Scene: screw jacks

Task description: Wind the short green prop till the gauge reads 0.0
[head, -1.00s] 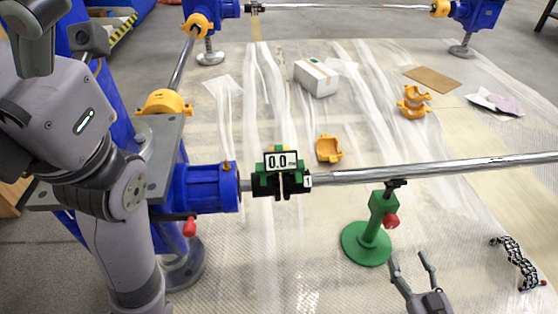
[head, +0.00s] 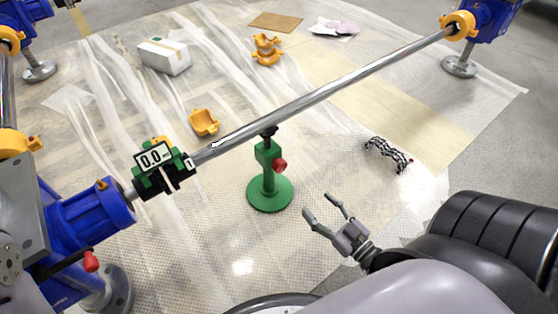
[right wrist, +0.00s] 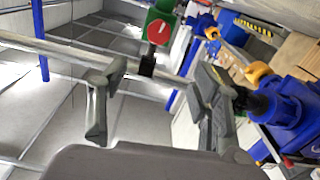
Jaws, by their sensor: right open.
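The short green prop (head: 270,190) stands upright on its round base on the sheeted floor, its dark top under the metal shaft, with a red knob (head: 280,166) on its right side. The green gauge (head: 154,160) on the shaft's left end reads 0.0. My right gripper (head: 326,206) is open and empty, to the right of the prop and apart from it. In the right wrist view the prop's green body and red knob (right wrist: 159,32) show beyond the open fingers. My left gripper is out of view.
The long metal shaft (head: 330,94) runs from the blue jack (head: 92,218) at left to another blue jack (head: 484,20) at upper right. A yellow clamp piece (head: 204,122), a white box (head: 164,56) and a black lattice piece (head: 388,154) lie on the sheet. Floor in front of the prop is clear.

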